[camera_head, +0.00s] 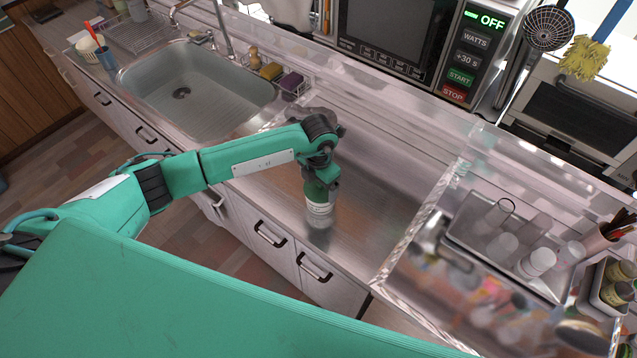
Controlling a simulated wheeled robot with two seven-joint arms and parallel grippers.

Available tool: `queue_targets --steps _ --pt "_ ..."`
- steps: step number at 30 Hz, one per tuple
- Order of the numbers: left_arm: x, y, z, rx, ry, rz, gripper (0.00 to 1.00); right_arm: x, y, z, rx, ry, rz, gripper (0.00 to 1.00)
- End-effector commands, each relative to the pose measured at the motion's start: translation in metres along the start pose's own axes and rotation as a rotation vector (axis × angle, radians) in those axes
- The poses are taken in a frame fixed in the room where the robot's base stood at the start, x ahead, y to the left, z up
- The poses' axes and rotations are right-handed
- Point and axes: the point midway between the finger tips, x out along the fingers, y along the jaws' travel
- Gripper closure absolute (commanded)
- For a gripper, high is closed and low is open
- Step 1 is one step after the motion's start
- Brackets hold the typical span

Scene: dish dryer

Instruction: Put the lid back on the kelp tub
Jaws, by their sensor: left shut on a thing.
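My left gripper (321,188) points down over the steel counter, right of the sink. A small, pale, round container, seemingly the kelp tub (320,214), is directly beneath it on the counter. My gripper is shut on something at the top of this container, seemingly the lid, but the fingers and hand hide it. I cannot tell from this view whether the lid is seated on the tub or apart from it. The tub looks upright, with a reflection in the counter below it. My right gripper is not in view.
The sink (195,85) lies to the left, with sponges (290,82) at its right corner. A microwave (400,40) stands behind. A tray (465,240) with several glasses is at the right, beyond a raised clear edge (415,235). The counter right of the tub is clear.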

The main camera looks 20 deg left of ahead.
Motion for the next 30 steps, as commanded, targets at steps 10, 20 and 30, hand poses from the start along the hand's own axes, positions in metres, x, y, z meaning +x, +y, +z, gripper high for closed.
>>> queue_targets --steps 10,20,30 --pt "0.0012 0.0000 0.0000 0.000 0.000 0.000 0.35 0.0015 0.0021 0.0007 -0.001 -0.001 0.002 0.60" --pt "0.0036 0.0001 -0.0001 0.000 0.000 0.000 0.35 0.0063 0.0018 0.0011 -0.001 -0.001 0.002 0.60" --pt "0.0032 0.0001 -0.0002 0.000 0.000 0.000 0.35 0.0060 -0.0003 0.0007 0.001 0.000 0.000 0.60"
